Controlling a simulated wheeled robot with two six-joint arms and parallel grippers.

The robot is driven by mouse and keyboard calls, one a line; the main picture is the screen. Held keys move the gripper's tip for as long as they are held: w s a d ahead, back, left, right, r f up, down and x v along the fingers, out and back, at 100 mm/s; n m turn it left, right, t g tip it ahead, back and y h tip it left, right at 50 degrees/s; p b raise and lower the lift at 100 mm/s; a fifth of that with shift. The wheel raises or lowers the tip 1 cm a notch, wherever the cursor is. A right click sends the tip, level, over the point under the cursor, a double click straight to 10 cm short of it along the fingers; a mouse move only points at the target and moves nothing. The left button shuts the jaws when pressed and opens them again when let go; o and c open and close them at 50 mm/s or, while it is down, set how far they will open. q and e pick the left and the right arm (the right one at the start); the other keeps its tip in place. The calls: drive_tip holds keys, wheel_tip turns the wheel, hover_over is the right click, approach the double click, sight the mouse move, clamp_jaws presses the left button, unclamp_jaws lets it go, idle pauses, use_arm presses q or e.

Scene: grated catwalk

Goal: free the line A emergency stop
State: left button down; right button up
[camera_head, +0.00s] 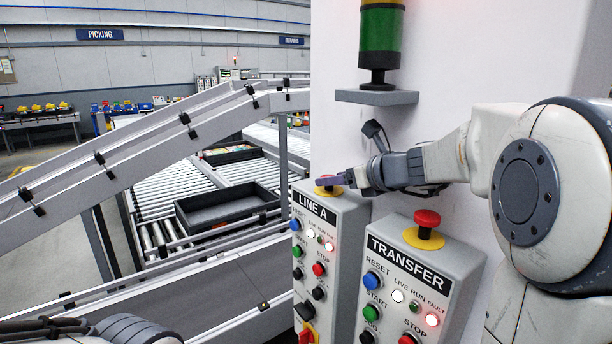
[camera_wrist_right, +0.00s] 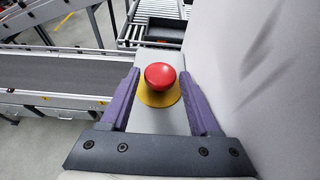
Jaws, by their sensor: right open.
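The line A emergency stop is a red mushroom button (camera_wrist_right: 160,75) on a yellow collar (camera_wrist_right: 158,97), on top of the box labelled LINE A (camera_head: 343,225). In the right wrist view the button stands between the two purple fingers of my right gripper (camera_wrist_right: 160,82), with a gap on each side. My right gripper is open and holds nothing. In the head view the right gripper (camera_head: 330,181) is at the top of the LINE A box and hides most of the button. My left gripper is out of view; only part of the left arm shows at the lower left.
The TRANSFER box (camera_head: 458,262), with its own red stop (camera_head: 427,218), stands just right of the LINE A box. A white wall (camera_head: 450,70) rises behind both, with a stack light (camera_head: 380,45) on a shelf above. A conveyor (camera_head: 190,300) runs on the left.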

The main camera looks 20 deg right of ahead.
drive_tip(key=shift+x, duration=1.2)
clamp_jaws()
drive_tip(key=shift+r+p, duration=0.8)
drive_tip(key=shift+r, duration=0.1)
unclamp_jaws()
